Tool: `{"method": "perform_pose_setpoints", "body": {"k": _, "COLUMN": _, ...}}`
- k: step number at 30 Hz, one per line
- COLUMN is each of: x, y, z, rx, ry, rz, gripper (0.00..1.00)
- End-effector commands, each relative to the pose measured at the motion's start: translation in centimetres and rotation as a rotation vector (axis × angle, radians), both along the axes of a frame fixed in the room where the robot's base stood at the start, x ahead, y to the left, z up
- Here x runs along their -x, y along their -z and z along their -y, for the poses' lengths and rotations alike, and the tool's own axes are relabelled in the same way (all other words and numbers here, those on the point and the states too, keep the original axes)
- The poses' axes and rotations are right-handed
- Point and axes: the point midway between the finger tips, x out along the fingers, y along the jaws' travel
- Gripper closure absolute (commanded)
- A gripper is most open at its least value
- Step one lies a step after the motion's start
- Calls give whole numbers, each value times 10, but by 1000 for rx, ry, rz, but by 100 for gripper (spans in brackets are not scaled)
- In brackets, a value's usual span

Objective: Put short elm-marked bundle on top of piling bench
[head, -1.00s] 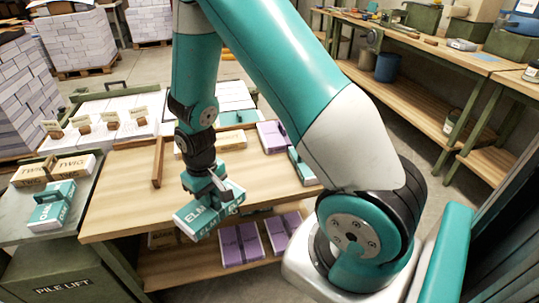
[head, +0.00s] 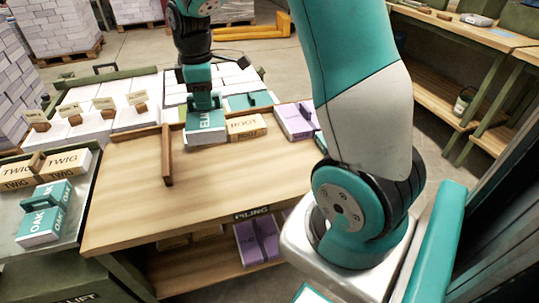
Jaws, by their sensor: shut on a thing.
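My gripper (head: 203,102) is shut on the teal and white elm-marked bundle (head: 207,138), its "ELM" lettering turned sideways. The bundle is at the far edge of the wooden piling bench (head: 235,185), just left of a tan ROOT bundle (head: 247,127). It appears upright and at or very near the bench top; I cannot tell whether it touches the wood or the ROOT bundle. The bench carries a "PILING" label on its front edge.
A wooden divider (head: 167,155) stands left of the elm bundle. A purple bundle (head: 294,122) lies at the far right of the bench. TWIG bundles (head: 62,161) and an OAK bundle (head: 40,225) rest on the left surface. The bench's middle and front are clear.

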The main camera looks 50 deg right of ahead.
Motion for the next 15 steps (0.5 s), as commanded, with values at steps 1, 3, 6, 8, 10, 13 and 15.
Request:
{"method": "perform_pose_setpoints", "body": {"k": 1, "x": 0, "y": -6, "z": 4, "rx": 1, "ry": -42, "rz": 6, "gripper": 100}}
{"method": "perform_pose_setpoints", "body": {"k": 3, "x": 1, "y": -12, "z": 8, "rx": 1, "ry": -90, "rz": 2, "gripper": 100}}
{"method": "perform_pose_setpoints", "body": {"k": 6, "x": 2, "y": -6, "z": 10, "rx": -1, "ry": -119, "rz": -4, "gripper": 100}}
{"method": "perform_pose_setpoints", "body": {"k": 8, "x": 3, "y": 7, "z": 10, "rx": -2, "ry": -121, "rz": -9, "gripper": 100}}
{"method": "perform_pose_setpoints", "body": {"k": 10, "x": 3, "y": 27, "z": 10, "rx": -3, "ry": -120, "rz": -9, "gripper": 100}}
{"method": "perform_pose_setpoints", "body": {"k": 13, "x": 3, "y": 56, "z": 10, "rx": -3, "ry": -118, "rz": -9, "gripper": 100}}
{"method": "perform_pose_setpoints", "body": {"k": 15, "x": 4, "y": 76, "z": 10, "rx": -2, "ry": -117, "rz": -11, "gripper": 100}}
